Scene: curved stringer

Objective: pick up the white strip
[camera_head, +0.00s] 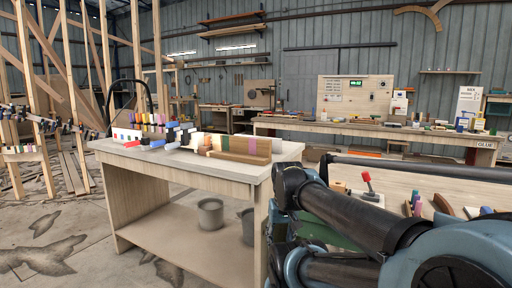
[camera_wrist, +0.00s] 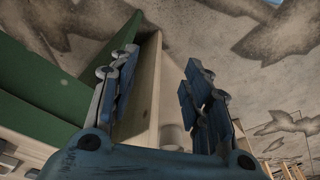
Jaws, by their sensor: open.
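In the head view a short white upright piece (camera_head: 197,139) shows among the items on the near workbench (camera_head: 150,158); it may be the white strip, but it is too small to be sure. My gripper (camera_wrist: 160,65) is open and empty in the wrist view, its two blue fingers apart. No white strip is between them. In the head view my arm reaches in from the right beside the bench; the fingers cannot be made out there.
A long wooden block (camera_head: 236,156) lies at the bench's right end, near coloured pieces. Grey buckets (camera_head: 210,212) stand on the lower shelf. A wooden upright (camera_wrist: 148,85) and a green surface (camera_wrist: 60,60) are close to my fingers. Open floor (camera_head: 45,245) lies left.

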